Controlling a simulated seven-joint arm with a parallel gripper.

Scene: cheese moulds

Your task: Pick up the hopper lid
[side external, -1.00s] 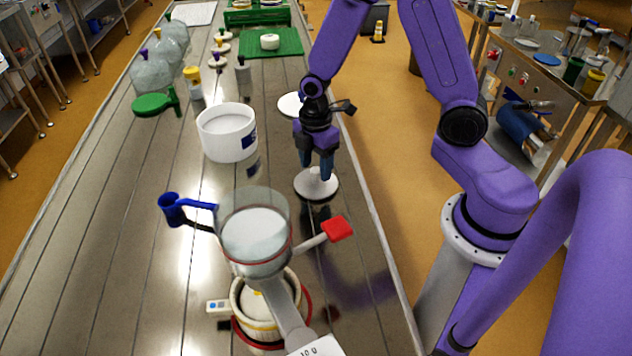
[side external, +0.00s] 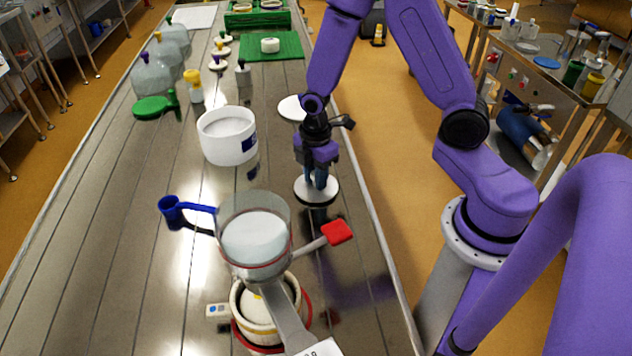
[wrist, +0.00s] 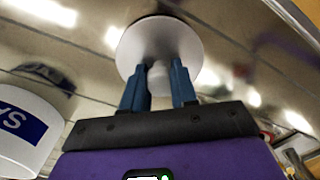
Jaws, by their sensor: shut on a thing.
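The hopper lid (side external: 302,191) is a round white disc with a small knob, over the right side of the steel table. My gripper (side external: 318,186) points down at its centre. In the wrist view my gripper (wrist: 157,72) has one blue finger on each side of the pale knob of the lid (wrist: 152,36) and is shut on it. I cannot tell whether the lid touches the table. The clear hopper (side external: 254,240) stands nearer the camera, open at the top, with pale liquid inside.
A white tub (side external: 226,135) stands left of my gripper. A blue cup-ended handle (side external: 172,208) and a red paddle (side external: 337,232) stick out beside the hopper. A cream mould (side external: 258,310) sits below it. Another white disc (side external: 291,108) lies behind.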

